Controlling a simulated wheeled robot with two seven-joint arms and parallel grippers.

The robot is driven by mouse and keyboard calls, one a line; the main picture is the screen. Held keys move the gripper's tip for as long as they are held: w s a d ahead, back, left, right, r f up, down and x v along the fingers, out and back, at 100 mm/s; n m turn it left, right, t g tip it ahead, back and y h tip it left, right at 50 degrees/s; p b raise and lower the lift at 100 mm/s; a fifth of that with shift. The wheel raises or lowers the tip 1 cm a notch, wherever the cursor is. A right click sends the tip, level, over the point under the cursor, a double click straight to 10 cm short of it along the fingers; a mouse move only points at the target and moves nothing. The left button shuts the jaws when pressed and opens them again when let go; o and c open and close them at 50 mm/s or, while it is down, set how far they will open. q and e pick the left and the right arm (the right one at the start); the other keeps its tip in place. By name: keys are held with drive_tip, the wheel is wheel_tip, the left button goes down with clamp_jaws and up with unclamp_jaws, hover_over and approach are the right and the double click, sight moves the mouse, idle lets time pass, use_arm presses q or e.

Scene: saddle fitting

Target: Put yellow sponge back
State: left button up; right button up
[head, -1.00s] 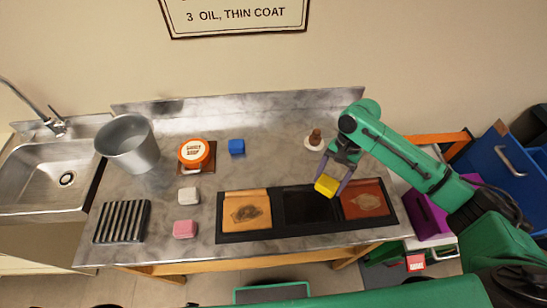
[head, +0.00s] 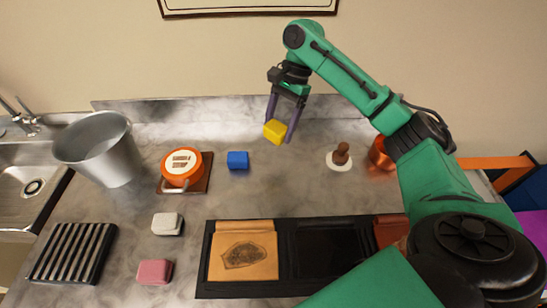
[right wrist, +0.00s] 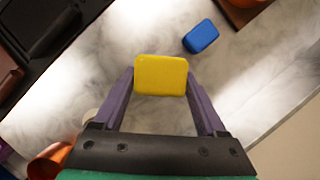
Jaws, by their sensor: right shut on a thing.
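The yellow sponge (head: 275,131) is held between the fingers of my right gripper (head: 281,128), above the back part of the counter. In the right wrist view the sponge (right wrist: 161,75) sits between the two purple fingertips (right wrist: 160,82). The blue sponge (head: 237,160) lies on the counter to its left, apart from it, and also shows in the right wrist view (right wrist: 201,37). A white sponge (head: 167,224) and a pink sponge (head: 154,271) lie in the left middle of the counter. My left gripper is not in view.
An orange round tin (head: 182,166) stands on a brown board left of the blue sponge. A metal bucket (head: 98,150) and a slatted rack (head: 73,252) are at the left. A black tray (head: 208,272) with leather pieces is in front. A brown-handled tool (head: 340,155) stands at the right.

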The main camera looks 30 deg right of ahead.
sight(275, 164)
wheel_tip(275, 164, down, 11)
drive_tip(key=shift+w+d, duration=0.1)
drive_tip(key=shift+w, duration=0.05)
drive_tip(key=o, duration=1.2)
drive_tip(key=shift+o, duration=0.2)
drive_tip(key=v, duration=1.2)
drive_tip(key=shift+b, duration=0.45)
